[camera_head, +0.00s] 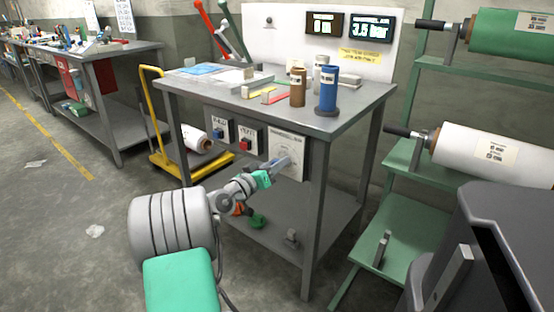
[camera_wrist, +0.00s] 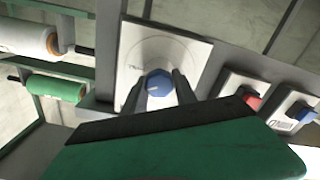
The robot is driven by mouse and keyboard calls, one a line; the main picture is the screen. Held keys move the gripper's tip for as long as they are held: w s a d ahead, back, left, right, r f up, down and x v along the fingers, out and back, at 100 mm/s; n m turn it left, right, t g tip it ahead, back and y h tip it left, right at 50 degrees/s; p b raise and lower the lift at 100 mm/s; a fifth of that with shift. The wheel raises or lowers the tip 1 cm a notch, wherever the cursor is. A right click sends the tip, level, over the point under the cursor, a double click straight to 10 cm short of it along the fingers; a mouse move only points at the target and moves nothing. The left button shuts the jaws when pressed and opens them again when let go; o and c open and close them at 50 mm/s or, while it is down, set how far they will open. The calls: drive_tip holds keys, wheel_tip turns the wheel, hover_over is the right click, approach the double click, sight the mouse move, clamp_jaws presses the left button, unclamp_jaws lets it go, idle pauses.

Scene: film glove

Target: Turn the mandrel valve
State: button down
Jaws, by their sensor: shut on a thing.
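The mandrel valve is a blue knob on a white square plate on the front of the grey workbench. The plate (camera_head: 290,148) shows in the head view, with my gripper (camera_head: 277,164) reaching it from the lower left. In the wrist view the blue knob (camera_wrist: 158,83) sits in the middle of the white plate (camera_wrist: 195,50). My gripper (camera_wrist: 160,90) has its two dark fingers on either side of the knob and is shut on it. The fingers hide the knob's sides, and in the head view they cover most of it.
Two switch boxes (camera_head: 219,128) sit left of the plate, one with a blue and one with a red button. The workbench (camera_head: 345,112) carries bottles and tools. A yellow trolley (camera_head: 160,160) stands left; a green roll rack (camera_head: 450,190) stands right. Open floor lies left.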

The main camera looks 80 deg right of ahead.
drive_tip(key=n+p, duration=0.5)
drive_tip(key=n, duration=0.1)
drive_tip(key=shift+w+r, duration=0.1)
drive_tip(key=shift+r, duration=0.05)
drive_tip(key=n+p, duration=0.3)
drive_tip(key=n, duration=0.1)
drive_tip(key=shift+n, duration=0.3)
drive_tip(key=shift+f+n+p, duration=0.3)
drive_tip(key=shift+n+p, duration=0.55)
drive_tip(key=shift+n, duration=0.15)
drive_tip(key=c, duration=1)
unclamp_jaws()
